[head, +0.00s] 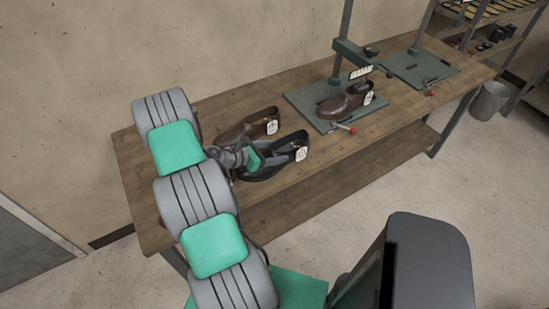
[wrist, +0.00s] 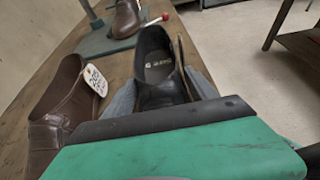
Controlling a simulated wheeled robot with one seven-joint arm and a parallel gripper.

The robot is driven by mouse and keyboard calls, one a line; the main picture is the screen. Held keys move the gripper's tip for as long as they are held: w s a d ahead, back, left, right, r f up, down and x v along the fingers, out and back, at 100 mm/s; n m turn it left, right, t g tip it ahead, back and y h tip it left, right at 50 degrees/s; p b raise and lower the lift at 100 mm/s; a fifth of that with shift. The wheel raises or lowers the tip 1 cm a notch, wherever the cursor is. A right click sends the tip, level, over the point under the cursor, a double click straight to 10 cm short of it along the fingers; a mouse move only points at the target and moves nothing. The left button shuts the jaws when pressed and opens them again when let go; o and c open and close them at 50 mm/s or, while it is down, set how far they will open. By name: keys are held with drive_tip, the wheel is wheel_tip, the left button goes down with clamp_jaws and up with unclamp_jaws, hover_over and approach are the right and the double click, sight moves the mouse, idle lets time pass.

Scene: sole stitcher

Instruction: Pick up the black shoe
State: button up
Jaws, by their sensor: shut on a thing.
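The black shoe (head: 285,156) is on the wooden workbench near its front edge, with a white tag at its right end in the head view. It also shows in the wrist view (wrist: 157,65), where I look into its opening and see the insole. My gripper (head: 256,160) is at the left part of this shoe, and its jaws are shut on it. In the wrist view the green and dark gripper body hides the near part of the shoe and most of the fingers. I cannot tell whether the shoe touches the bench.
A brown tagged shoe (head: 245,127) lies close behind the black shoe. Another brown shoe (head: 345,103) sits on the stitcher's green base plate (head: 306,95), which has a red-ended lever. A second green plate (head: 420,68) is farther right. Bench surface (head: 320,150) right of the black shoe is bare.

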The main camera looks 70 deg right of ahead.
drive_tip(key=shift+r, duration=0.1)
drive_tip(key=c, duration=0.6)
drive_tip(key=shift+r, duration=0.15)
